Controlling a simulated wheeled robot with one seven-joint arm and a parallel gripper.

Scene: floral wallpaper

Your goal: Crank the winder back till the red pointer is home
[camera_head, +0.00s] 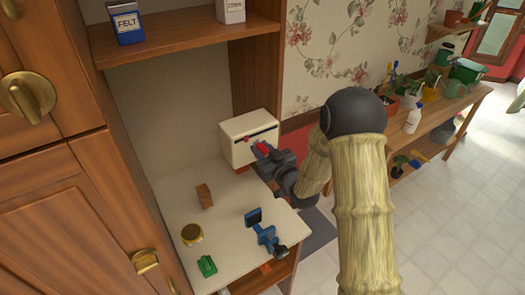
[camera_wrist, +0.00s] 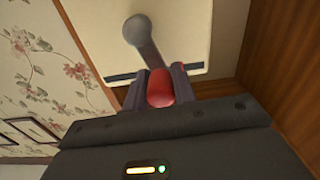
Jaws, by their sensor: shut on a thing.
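The winder is a white box (camera_head: 239,148) at the back right of the pale worktop, with a dark slot on its front face. In the wrist view its pale face (camera_wrist: 185,25) fills the top, with a dark strip across it. A grey crank arm with a round end (camera_wrist: 137,29) runs down to a red handle (camera_wrist: 160,88). My gripper (camera_head: 262,150) is at the box front, its two fingers shut on the red handle, one on each side.
On the worktop (camera_head: 165,200) lie a wooden block (camera_head: 204,196), a brass round tin (camera_head: 191,234), a green item (camera_head: 206,266) and a blue clamp-like tool (camera_head: 262,232). A shelf (camera_head: 180,42) hangs above. A cabinet (camera_head: 60,200) stands left; open floor lies right.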

